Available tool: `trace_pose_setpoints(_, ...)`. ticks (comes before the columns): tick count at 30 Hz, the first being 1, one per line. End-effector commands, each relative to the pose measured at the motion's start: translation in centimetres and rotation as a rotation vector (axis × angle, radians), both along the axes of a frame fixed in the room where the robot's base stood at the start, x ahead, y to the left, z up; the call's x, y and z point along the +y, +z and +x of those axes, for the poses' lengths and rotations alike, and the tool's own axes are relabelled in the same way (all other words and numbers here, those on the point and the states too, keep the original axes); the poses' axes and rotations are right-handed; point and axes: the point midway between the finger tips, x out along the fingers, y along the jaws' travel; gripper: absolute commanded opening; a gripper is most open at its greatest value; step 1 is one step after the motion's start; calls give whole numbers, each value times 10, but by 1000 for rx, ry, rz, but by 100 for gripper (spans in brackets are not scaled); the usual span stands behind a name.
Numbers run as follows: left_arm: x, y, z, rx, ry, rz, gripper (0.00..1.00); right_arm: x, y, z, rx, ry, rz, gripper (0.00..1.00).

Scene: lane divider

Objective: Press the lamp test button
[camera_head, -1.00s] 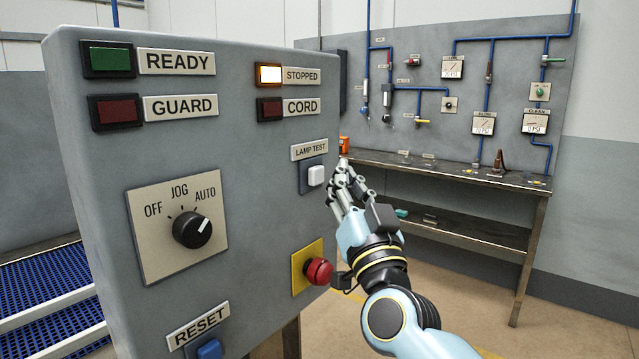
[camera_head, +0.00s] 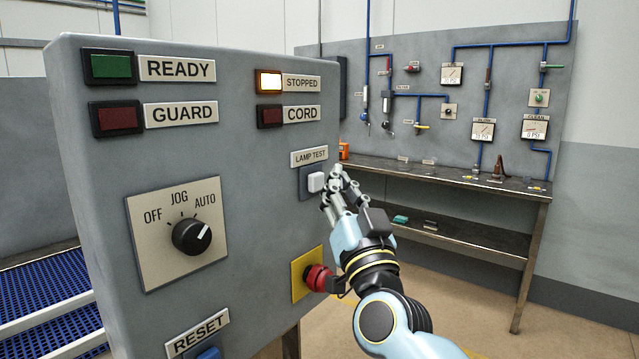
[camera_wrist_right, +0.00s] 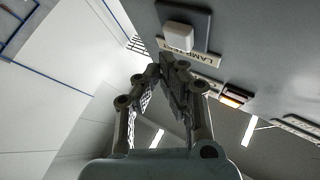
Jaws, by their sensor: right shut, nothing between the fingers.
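The lamp test button (camera_head: 316,182) is a white square cap on a dark plate, under the LAMP TEST label (camera_head: 309,157) on the grey panel. In the right wrist view the white button (camera_wrist_right: 178,36) shows at the top, beyond and right of the fingertips. My right gripper (camera_head: 338,178) is shut and empty, just right of the button in the head view. A small gap seems to lie between fingertips and button; contact cannot be made out. The right gripper also shows in the wrist view (camera_wrist_right: 166,68). My left gripper is not in view.
A selector knob (camera_head: 192,236) and a blue reset button (camera_head: 209,353) are on the panel's left. A workbench (camera_head: 450,238) stands behind. The STOPPED lamp (camera_head: 269,82) is lit.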

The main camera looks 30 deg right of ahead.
Motion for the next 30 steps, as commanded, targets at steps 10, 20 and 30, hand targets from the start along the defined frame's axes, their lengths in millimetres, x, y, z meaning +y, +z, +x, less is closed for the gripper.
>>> trace_pose_setpoints(10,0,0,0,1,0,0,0,0,0,0,0,0,0,0)
trace_pose_setpoints(20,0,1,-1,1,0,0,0,1,0,2,0,0,0,0)
trace_pose_setpoints(30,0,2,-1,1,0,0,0,3,0,8,0,0,0,0)
